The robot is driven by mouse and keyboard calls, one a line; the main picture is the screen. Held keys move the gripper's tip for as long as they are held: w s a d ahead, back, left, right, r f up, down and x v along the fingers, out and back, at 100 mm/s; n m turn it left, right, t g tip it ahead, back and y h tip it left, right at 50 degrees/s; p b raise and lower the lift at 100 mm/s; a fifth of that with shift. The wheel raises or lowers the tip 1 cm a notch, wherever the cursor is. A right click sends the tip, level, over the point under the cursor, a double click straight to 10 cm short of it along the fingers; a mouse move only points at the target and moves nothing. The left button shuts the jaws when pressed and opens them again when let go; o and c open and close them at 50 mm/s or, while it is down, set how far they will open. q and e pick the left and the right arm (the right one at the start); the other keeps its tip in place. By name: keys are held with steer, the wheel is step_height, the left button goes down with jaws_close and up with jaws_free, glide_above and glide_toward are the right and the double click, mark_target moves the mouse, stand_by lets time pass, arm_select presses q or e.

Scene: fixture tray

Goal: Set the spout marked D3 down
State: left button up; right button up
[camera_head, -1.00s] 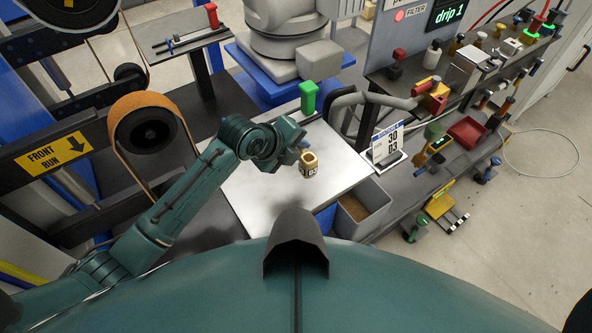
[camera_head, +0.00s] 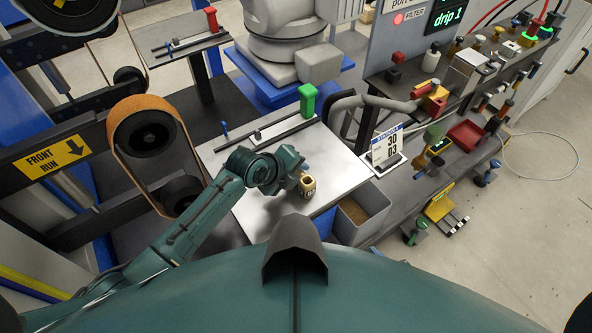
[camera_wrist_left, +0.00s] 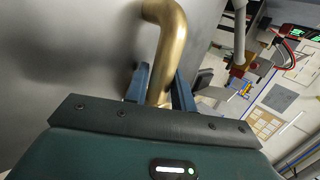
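The spout (camera_head: 307,188) is a brass-coloured piece with a dark marking on its side, too small to read surely. In the head view it is at the right front part of the bright metal plate (camera_head: 335,166); I cannot tell whether it touches the plate. My left gripper (camera_head: 301,176) is shut on it from behind and left. In the left wrist view the spout shows as a curved brass pipe (camera_wrist_left: 165,45) between the two blue fingers of my left gripper (camera_wrist_left: 160,88). My right gripper is not in view.
A green block (camera_head: 307,98) and a dark rail (camera_head: 265,135) are at the plate's back. A grey bin (camera_head: 361,216) is at the front right. The plate's front left is clear.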

arm_select(q)
steer(key=shift+o, duration=0.4)
steer(key=shift+r, duration=0.2)
steer(key=p+v, duration=0.1)
steer(key=v, duration=1.1)
steer(key=s+f+n, duration=0.1)
steer(key=f+n, duration=0.1)
steer(key=n, duration=0.2)
steer(key=s+a+f+n+t, duration=0.1)
steer(key=s+f+n, duration=0.1)
steer(key=n, duration=0.2)
steer(key=s+f+n+t, duration=0.1)
steer(key=s+f+n, duration=0.1)
steer(key=n, duration=0.2)
steer(key=shift+s+a, duration=0.25)
steer(key=shift+a, duration=0.1)
steer(key=s+a+f+n+t+y, duration=0.2)
steer(key=s+a+f+n, duration=0.3)
steer(key=n, duration=0.8)
steer(key=shift+s+a+n+y, duration=0.35)
steer(key=shift+s+a, duration=0.85)
steer(key=shift+s, duration=1.2)
